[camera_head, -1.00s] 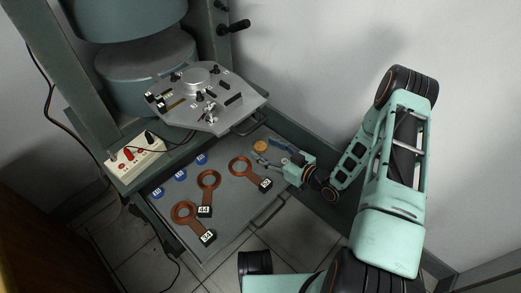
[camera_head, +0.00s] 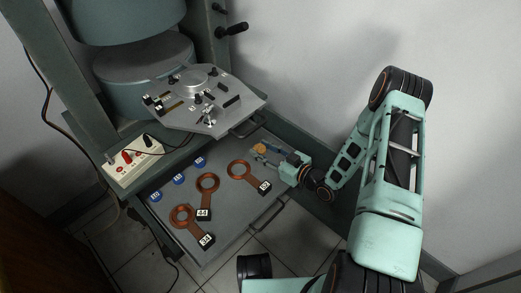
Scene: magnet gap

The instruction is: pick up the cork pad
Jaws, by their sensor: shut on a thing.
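The cork pad (camera_head: 259,148) is a small round tan-orange disc at the far right part of the open grey drawer (camera_head: 228,222). My gripper (camera_head: 265,155) reaches in from the right, low over the drawer, with its fingertips at the pad. It is shut on the cork pad. The pad is small in this view, and I cannot tell whether it is clear of the drawer floor.
Copper coils with number tags, such as the one tagged 44 (camera_head: 208,184), lie left of my gripper. Blue discs (camera_head: 178,179) lie farther left. A grey metal plate with fittings (camera_head: 222,112) overhangs the drawer's back. A white socket box (camera_head: 133,162) stands at left.

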